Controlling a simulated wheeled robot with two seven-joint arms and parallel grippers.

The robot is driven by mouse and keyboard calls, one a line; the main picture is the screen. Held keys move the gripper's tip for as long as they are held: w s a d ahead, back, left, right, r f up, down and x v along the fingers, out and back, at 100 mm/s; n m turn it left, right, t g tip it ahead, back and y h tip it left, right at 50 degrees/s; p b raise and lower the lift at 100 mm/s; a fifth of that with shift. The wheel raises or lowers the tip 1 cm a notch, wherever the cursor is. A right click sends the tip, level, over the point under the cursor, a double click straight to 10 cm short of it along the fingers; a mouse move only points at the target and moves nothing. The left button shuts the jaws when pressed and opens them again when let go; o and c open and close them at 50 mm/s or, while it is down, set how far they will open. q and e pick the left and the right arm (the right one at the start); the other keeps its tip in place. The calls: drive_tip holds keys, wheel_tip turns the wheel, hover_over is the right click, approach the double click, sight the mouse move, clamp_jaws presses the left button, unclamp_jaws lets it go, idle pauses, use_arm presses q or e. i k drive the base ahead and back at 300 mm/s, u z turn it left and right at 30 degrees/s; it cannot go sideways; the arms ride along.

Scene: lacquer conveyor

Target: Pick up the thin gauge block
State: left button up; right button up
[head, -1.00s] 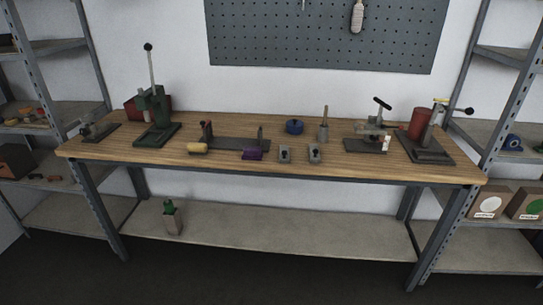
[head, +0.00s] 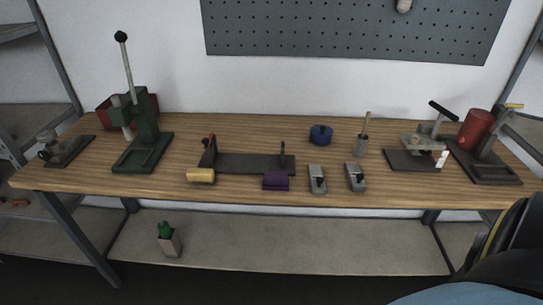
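I cannot tell for certain which thing is the thin gauge block. A small white upright piece (head: 442,160) stands on the dark plate of a clamp fixture (head: 410,160) at the right. Neither of my grippers is in view. A dark and blue part at the lower right corner seems to be mine.
A green lever press (head: 146,140) stands at the left. A dark fixture (head: 245,163) is mid-bench, with a yellow roll (head: 201,176) and a purple block (head: 276,181) before it. A blue round thing (head: 320,134) and a cup (head: 361,146) stand behind. A red cylinder (head: 476,130) is at the right.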

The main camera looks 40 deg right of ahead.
sight(317, 175)
drive_tip(key=z, duration=0.4)
drive_tip(key=i, duration=1)
drive_tip(key=z, duration=0.95)
